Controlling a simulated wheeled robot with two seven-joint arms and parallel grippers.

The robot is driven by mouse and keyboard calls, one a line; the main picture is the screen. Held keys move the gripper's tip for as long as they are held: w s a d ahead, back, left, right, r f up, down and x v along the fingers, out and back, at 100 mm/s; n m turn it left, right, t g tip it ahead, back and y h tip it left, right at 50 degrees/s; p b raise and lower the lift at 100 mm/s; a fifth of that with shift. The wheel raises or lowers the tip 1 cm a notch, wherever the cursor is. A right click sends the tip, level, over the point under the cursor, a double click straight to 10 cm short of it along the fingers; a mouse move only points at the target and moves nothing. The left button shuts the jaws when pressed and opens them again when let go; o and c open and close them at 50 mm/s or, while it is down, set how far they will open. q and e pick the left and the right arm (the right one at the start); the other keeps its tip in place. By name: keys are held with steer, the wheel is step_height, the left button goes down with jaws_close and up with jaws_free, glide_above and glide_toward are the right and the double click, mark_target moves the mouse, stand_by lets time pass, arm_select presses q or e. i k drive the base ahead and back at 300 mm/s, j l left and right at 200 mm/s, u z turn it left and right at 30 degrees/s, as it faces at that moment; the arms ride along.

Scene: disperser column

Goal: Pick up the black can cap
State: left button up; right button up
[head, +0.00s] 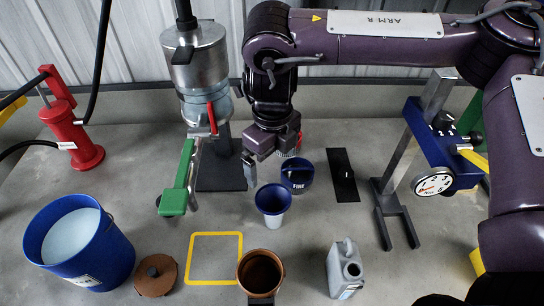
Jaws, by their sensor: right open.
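A small dark knob-like piece (349,175), which may be the black can cap, sits on a flat black plate (342,190) right of centre; black on black makes its shape hard to tell. The grey can (338,262) stands at the front with its round mouth uncovered. My right gripper (268,164) points down, open, left of the black plate and above the table. It is apart from the dark piece, and nothing shows between its fingers. My left gripper is not in view.
A brown pot (261,272) is in front. A blue gauge stand (398,180) rises right of the plate. A blue bucket (112,252) stands left.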

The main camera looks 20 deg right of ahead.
mark_target(346, 175)
steer(key=k, duration=1.5)
